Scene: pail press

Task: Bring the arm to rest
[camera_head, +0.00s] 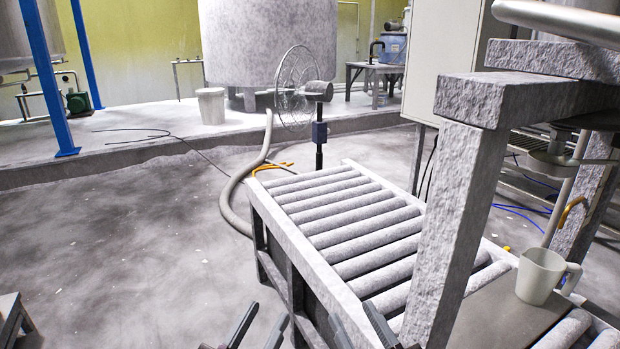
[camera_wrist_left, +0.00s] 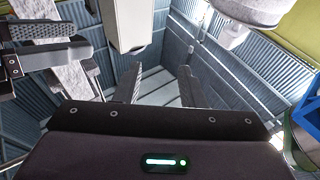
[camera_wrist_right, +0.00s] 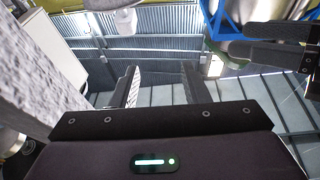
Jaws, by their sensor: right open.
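My left gripper (camera_head: 258,326) shows at the bottom edge of the head view, its two fingers apart. Its fingers also stand apart with nothing between them in the left wrist view (camera_wrist_left: 158,84). My right gripper (camera_head: 360,322) is just to its right, in front of the near end of the roller conveyor. Its fingers are apart and empty in the right wrist view (camera_wrist_right: 160,84). Both wrist views look up toward the roof and walls. A pale pail (camera_head: 541,274) with a handle stands upright on a dark plate (camera_head: 500,318) at the right, away from both grippers.
The roller conveyor (camera_head: 345,222) runs through the middle. A rough grey press frame (camera_head: 458,215) stands over its right side. A fan (camera_head: 303,90), a hose (camera_head: 232,200) and a bucket (camera_head: 211,106) are behind. Open floor (camera_head: 120,235) lies left.

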